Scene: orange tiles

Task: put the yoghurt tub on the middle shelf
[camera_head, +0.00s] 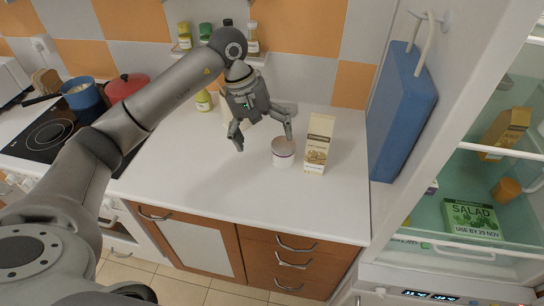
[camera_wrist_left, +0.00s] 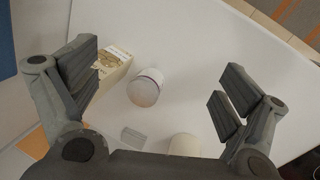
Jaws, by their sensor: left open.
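The yoghurt tub (camera_head: 283,152), white with a pinkish lid, stands on the white counter beside a cream and brown carton (camera_head: 318,145). My left gripper (camera_head: 264,142) is open and empty, close to the tub on its left side and above the counter. In the left wrist view the tub (camera_wrist_left: 146,87) lies between the spread fingers (camera_wrist_left: 160,92) but farther away, not touched. The open fridge at the right has glass shelves (camera_head: 475,180); which one is the middle shelf is hard to tell. My right gripper is not seen.
A blue bag (camera_head: 402,110) hangs on the fridge's side, next to the counter. The fridge holds a salad box (camera_head: 471,219) and an orange-brown carton (camera_head: 505,132). A red pot (camera_head: 127,88) and a blue pot (camera_head: 82,95) are at the left. The counter's front is clear.

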